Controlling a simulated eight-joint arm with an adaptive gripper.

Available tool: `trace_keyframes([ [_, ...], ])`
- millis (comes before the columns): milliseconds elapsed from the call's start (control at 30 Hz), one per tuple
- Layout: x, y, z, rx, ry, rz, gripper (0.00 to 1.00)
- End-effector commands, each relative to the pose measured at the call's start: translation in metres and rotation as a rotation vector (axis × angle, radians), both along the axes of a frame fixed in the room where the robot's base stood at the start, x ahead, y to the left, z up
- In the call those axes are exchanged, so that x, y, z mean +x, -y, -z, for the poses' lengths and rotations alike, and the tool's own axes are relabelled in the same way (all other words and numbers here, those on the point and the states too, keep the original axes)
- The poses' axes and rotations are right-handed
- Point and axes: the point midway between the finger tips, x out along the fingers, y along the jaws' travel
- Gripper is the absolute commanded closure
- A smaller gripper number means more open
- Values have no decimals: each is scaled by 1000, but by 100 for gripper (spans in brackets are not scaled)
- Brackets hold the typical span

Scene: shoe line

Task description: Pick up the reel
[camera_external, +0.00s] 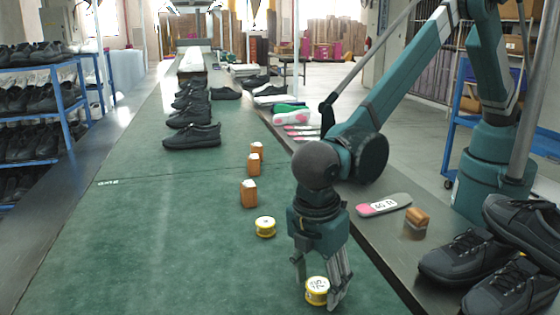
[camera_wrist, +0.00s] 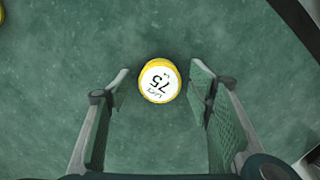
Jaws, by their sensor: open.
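A yellow reel with a white printed label (camera_external: 317,290) lies on the green work surface near the front. It also shows in the wrist view (camera_wrist: 160,81), label up. My gripper (camera_external: 326,283) points down at this reel, with its fingers open. In the wrist view my gripper (camera_wrist: 160,85) has one finger on each side of the reel, with a gap on both sides. A second yellow reel (camera_external: 265,227) lies farther back and to the left. Its edge shows in the wrist view's upper left corner (camera_wrist: 2,14).
Black shoes (camera_external: 192,137) stand farther back on the green surface (camera_external: 130,240). The left front is clear.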

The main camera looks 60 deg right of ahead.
Motion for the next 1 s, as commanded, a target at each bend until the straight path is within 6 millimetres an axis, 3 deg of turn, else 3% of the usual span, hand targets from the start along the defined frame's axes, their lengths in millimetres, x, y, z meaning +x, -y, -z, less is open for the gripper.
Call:
trace_keyframes([
  [667,0,1,7,0,0,0,48],
  [900,0,1,7,0,0,0,78],
  [1000,0,1,7,0,0,0,78],
])
